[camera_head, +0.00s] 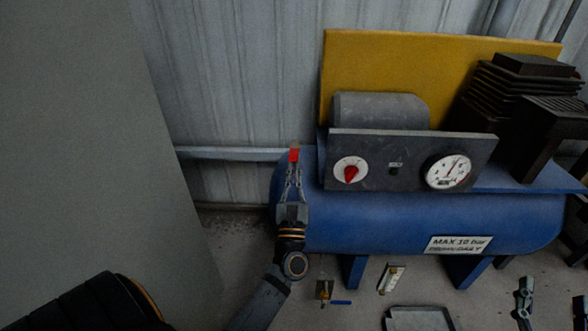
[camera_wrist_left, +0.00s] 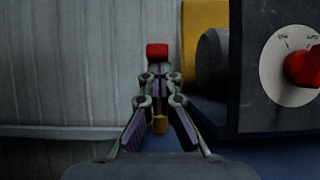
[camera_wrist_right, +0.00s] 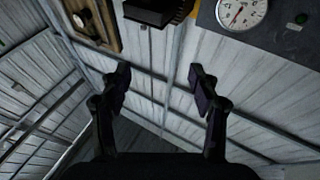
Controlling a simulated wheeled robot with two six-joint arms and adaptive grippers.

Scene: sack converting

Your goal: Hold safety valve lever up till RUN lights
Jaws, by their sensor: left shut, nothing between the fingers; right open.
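The safety valve lever has a red tip (camera_head: 294,155) at the left end of the blue tank; it also shows in the left wrist view (camera_wrist_left: 157,50). My left gripper (camera_head: 293,178) is shut and empty, just below the red tip in the head view. Its fingers hide most of the lever, and I cannot tell whether they touch it. Brass-coloured parts (camera_wrist_left: 160,124) show between the finger links. My right gripper (camera_head: 550,290) is open and empty at the lower right.
The panel (camera_head: 465,150) carries a red selector knob (camera_head: 351,173) and a pressure gauge (camera_head: 448,171). The blue tank (camera_head: 400,223) bears a MAX 10 bar label. A brass valve with a blue handle (camera_head: 341,302) is below it. A grey tray (camera_head: 418,310) sits at the front.

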